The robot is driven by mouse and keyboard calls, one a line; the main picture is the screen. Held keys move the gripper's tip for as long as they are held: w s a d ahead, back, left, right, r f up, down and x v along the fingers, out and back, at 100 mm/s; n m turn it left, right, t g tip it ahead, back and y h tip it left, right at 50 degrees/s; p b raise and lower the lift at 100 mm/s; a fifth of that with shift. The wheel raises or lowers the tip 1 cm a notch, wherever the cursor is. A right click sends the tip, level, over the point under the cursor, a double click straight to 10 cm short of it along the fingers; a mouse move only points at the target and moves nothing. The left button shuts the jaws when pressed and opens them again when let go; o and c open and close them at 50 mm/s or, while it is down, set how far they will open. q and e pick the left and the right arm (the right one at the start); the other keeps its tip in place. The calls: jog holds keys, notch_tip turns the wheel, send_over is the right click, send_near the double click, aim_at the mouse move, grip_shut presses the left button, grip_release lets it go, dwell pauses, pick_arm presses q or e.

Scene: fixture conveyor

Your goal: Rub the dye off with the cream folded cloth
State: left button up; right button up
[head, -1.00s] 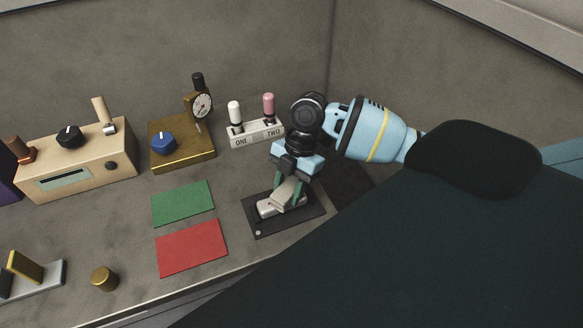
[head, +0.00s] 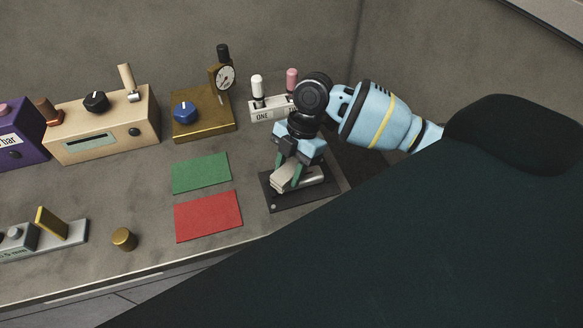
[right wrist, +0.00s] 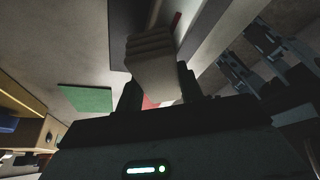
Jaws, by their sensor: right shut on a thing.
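My right gripper (head: 288,168) is shut on the cream folded cloth (head: 285,181). The cloth is low over a pale grey block (head: 313,175) on a black plate (head: 293,201). It covers the block's left part; whether it touches the block I cannot tell. In the right wrist view the layered cloth (right wrist: 152,58) sits between the fingers of the right gripper (right wrist: 158,88). My left gripper is not in view.
A green mat (head: 201,173) and a red mat (head: 208,216) lie left of the plate. A switch block marked ONE (head: 265,112) and a brass box with a dial (head: 203,122) stand behind. A brass knob (head: 124,239) is near the front edge.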

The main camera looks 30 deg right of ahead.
aim_at(305, 177)
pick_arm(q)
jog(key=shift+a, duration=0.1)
pick_arm(e)
jog(key=shift+s+d, duration=0.15)
jog(key=shift+d, duration=0.4)
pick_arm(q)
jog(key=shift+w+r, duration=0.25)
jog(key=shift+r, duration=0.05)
pick_arm(e)
jog(key=shift+s+d, duration=0.25)
jog(key=shift+d, duration=0.7)
jog(key=shift+s+d, duration=0.2)
jog(key=shift+d, duration=0.75)
jog(key=shift+w+a, duration=0.15)
jog(key=shift+a, duration=0.5)
pick_arm(q)
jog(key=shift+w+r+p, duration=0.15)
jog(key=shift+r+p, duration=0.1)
jog(key=shift+p, duration=0.05)
pick_arm(e)
jog(key=shift+w+a, duration=0.2)
jog(key=shift+a, duration=0.7)
jog(key=shift+w+a, duration=0.2)
jog(key=shift+a, duration=0.7)
jog(key=shift+d, duration=0.1)
